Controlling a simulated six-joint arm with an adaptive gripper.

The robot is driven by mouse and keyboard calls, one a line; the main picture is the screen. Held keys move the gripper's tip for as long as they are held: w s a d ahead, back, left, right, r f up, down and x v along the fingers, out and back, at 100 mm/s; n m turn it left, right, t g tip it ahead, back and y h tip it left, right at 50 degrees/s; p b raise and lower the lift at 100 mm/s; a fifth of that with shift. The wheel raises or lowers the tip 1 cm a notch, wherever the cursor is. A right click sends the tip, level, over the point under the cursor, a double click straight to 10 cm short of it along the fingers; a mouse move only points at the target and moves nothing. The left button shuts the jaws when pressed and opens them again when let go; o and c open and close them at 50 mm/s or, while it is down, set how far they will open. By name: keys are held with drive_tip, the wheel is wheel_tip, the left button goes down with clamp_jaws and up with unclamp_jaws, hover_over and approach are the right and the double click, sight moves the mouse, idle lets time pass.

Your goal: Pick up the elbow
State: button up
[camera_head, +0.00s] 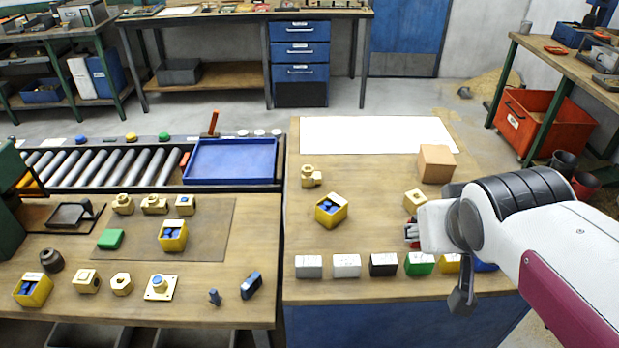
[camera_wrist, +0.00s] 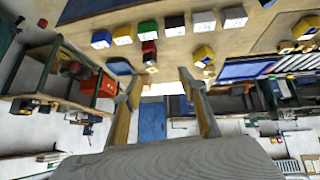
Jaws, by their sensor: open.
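A brass elbow (camera_head: 311,177) stands on the right-hand table, behind a yellow bin with blue contents and left of the cardboard box. A second brass piece (camera_head: 415,201) sits right beside my gripper in the head view, partly hidden by it. My gripper (camera_head: 411,232) is apart from the elbow, well to its right and nearer the camera. In the wrist view my gripper (camera_wrist: 158,88) shows two spread fingers with nothing held between them. Small brass parts show beyond the fingers there, too small to tell apart surely.
The yellow bin (camera_head: 331,211) stands just in front of the elbow. A cardboard box (camera_head: 437,164) and a white sheet (camera_head: 378,135) lie farther back. Several coloured blocks (camera_head: 383,264) line the front edge. A blue tray (camera_head: 231,161) and more brass fittings are on the left.

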drive_tip(key=w+a+f+n+t+y, duration=0.2)
drive_tip(key=w+n+t, duration=0.15)
drive_tip(key=w, duration=2.05)
drive_tip(key=w+a+f+n+y, duration=0.2)
drive_tip(key=w+a+f+y, duration=0.1)
drive_tip(key=w+a+f, duration=0.4)
drive_tip(key=n+y, duration=0.1)
drive_tip(key=y, duration=0.3)
approach(311, 176)
wheel_tip(311, 176, up, 3)
drive_tip(key=w, duration=0.2)
drive_tip(key=shift+a+f+n, duration=0.25)
drive_tip(key=shift+a+f, duration=0.2)
drive_tip(key=shift+a, duration=0.05)
drive_tip(key=shift+x, duration=1.25)
